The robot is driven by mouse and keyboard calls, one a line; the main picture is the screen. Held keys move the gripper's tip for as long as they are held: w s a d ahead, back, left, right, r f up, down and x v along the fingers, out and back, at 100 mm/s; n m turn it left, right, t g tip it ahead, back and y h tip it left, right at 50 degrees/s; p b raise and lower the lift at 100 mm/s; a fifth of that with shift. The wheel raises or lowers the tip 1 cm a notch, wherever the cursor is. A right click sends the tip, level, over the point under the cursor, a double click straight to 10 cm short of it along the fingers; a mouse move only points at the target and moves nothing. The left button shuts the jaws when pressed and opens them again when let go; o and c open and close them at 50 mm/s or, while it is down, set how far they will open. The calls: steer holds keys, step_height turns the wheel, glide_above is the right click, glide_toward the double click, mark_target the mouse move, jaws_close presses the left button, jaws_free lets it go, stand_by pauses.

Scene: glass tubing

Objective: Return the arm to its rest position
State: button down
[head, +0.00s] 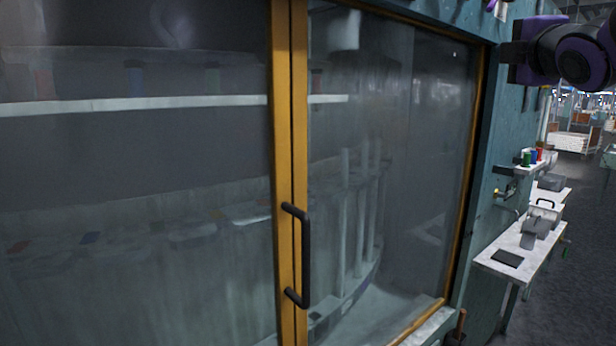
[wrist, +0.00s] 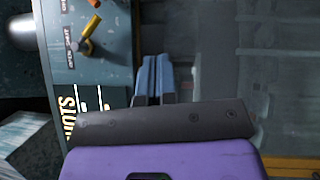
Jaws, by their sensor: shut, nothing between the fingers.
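My gripper (wrist: 153,78) shows in the wrist view, with its two blue-grey fingers side by side and shut. Nothing is held between them. The fingertips lie in front of the boundary between a teal panel on the left and dark glass on the right. I cannot tell how far they are from it. In the head view a purple and black part of my arm shows at the top right corner, raised. My fingers cannot be made out there.
A glass-fronted cabinet with a yellow frame (head: 285,150) and a black handle (head: 305,255) fills most of the head view. Glass tubes stand behind the pane. A white bench (head: 522,245) stands to the right, with open floor (head: 575,210) beyond. The wrist view shows a yellow valve handle (wrist: 91,27).

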steer(key=s+a+f+m+g, duration=0.2)
steer(key=s+f+m+g, duration=0.5)
steer(key=s+f, duration=0.5)
steer(key=s+a+f+m+g+y, duration=0.1)
steer(key=s+a+f+m+g, duration=0.2)
steer(key=s+f+m+g, duration=0.4)
steer(key=s+f+m, duration=0.4)
steer(key=f, duration=0.3)
steer(key=shift+s+a, duration=0.2)
steer(key=shift+s, duration=0.15)
